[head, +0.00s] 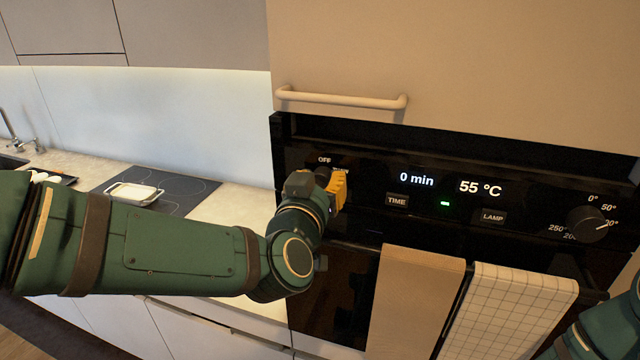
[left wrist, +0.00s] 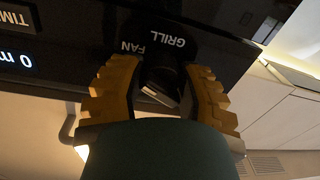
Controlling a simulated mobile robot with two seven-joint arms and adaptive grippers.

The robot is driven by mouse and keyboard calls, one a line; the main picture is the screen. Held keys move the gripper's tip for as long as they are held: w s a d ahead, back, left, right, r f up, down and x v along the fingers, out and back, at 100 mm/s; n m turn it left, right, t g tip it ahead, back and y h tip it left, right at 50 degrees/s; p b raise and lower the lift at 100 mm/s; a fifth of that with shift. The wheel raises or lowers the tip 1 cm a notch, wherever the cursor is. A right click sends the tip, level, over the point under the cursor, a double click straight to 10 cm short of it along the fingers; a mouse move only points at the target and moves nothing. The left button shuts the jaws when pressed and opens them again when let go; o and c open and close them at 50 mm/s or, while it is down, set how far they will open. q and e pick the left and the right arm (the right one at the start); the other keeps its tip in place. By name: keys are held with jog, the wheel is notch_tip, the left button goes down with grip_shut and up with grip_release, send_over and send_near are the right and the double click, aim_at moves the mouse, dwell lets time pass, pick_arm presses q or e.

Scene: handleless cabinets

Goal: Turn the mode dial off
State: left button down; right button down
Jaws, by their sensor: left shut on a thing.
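The mode dial (left wrist: 163,82) is a black knob on the oven's black control panel. In the left wrist view, upside down, it sits between the yellow fingers of my left gripper (left wrist: 160,95), with the labels GRILL and FAN beside it. In the head view my left gripper (head: 335,186) is at the left end of the panel, just under the OFF label (head: 324,160), and hides most of the dial. The gripper is shut on the dial. The dial's pointer setting is hard to tell. Part of my right arm shows at the lower right; its gripper is out of view.
The panel display (head: 445,185) reads 0 min and 55 °C, with TIME and LAMP buttons below. A temperature knob (head: 587,224) is at the right. Two towels (head: 415,300) hang below the panel. A cabinet handle (head: 340,99) is above. A hob with a white dish (head: 134,194) is left.

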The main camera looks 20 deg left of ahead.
pick_arm(q)
jog(key=n+b, duration=0.4)
jog(key=shift+f+n, duration=0.15)
jog(key=shift+n, duration=0.15)
jog(key=n+b, duration=0.3)
jog(key=n, duration=0.2)
jog(key=shift+b, duration=0.4)
jog(key=n+b, duration=0.3)
jog(key=n, duration=0.1)
jog(key=shift+n+g+h, duration=0.3)
jog(key=shift+h, duration=0.1)
jog(key=n+b, duration=0.2)
jog(key=n, duration=0.2)
jog(key=shift+b, duration=0.3)
jog(key=shift+r+n+h+b, duration=0.25)
jog(key=shift+n+b, duration=0.2)
jog(key=shift+n, duration=0.45)
jog(key=shift+n+b, duration=0.65)
jog(key=shift+n, duration=0.45)
pick_arm(e)
notch_tip(320, 180, down, 17)
jog(key=s, duration=0.1)
jog(key=shift+s+a+r+g, duration=0.15)
jog(key=shift+s+a+g, duration=0.15)
jog(key=shift+s+a, duration=0.1)
pick_arm(q)
jog(key=shift+r, duration=0.1)
